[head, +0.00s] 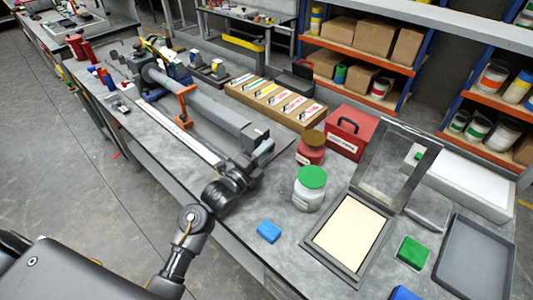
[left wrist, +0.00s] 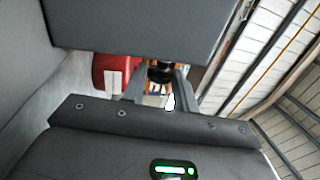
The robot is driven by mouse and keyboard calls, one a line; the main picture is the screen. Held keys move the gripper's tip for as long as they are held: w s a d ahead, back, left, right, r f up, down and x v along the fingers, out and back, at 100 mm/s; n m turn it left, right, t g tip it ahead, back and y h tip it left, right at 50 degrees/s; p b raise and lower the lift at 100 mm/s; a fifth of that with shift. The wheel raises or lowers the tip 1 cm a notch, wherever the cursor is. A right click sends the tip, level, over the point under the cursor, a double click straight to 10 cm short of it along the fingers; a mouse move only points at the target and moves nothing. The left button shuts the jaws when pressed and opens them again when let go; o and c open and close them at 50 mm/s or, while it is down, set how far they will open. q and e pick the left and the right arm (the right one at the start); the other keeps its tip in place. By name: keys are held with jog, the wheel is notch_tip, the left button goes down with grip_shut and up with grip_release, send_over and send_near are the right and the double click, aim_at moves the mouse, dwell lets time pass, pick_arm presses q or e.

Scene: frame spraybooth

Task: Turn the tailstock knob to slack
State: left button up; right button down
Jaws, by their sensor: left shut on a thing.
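The tailstock (head: 262,150) is the dark grey block at the near end of the long bench machine in the head view. My left gripper (head: 236,178) is at the near end of the tailstock and is shut on the tailstock knob. In the head view my gripper and wrist hide the knob, so its turned position cannot be read. In the left wrist view a dark round part, seemingly the knob (left wrist: 160,72), shows between the grey fingers. My right gripper is in neither view.
Right of the tailstock stand a brown-lidded red jar (head: 311,150), a green-lidded jar (head: 309,190) and a red toolbox (head: 351,132). A blue block (head: 269,231) and an open framed case (head: 316,247) lie nearer. A wooden rack (head: 275,100) stands behind. Floor at left is clear.

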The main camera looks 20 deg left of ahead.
pick_arm(q)
jog(key=o, duration=0.9)
jog(key=shift+o, duration=0.2)
jog(key=shift+s+a+f, duration=0.1)
jog(key=shift+s+f, duration=0.1)
jog(key=shift+s, duration=0.1)
jog(key=b+v, duration=0.2)
jog(key=v, duration=0.6)
jog(key=shift+s+a+f+b, duration=0.1)
jog(key=shift+s+a+b, duration=0.1)
jog(key=shift+s+b, duration=0.2)
jog(key=shift+s+a, duration=0.25)
jog(key=shift+s, duration=0.35)
